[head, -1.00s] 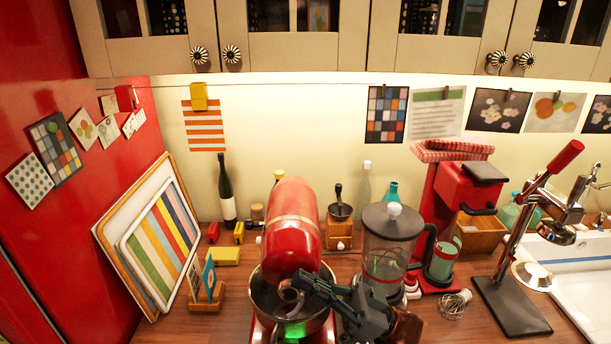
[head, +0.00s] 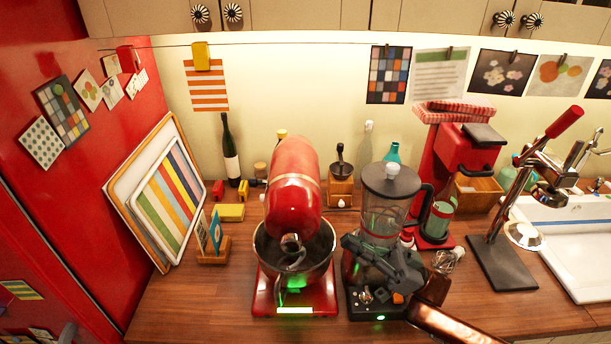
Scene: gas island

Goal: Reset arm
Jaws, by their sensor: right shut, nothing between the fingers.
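My right gripper (head: 354,246) is dark grey and stands in front of the blender (head: 384,205), covering part of its lower jar and base. Its arm comes in from the lower right. The fingers are shut and hold nothing. They point left, towards the red stand mixer (head: 293,190), and appear clear of its steel bowl (head: 268,256). The mixer has a green glow at the bowl and a lit strip on its base. My left gripper is not in view.
A red coffee machine (head: 440,185) and a lever press (head: 497,240) stand to the right, beside a white sink (head: 570,235). Trays (head: 160,200) lean on the red wall at left. The wooden counter (head: 195,300) is clear at front left.

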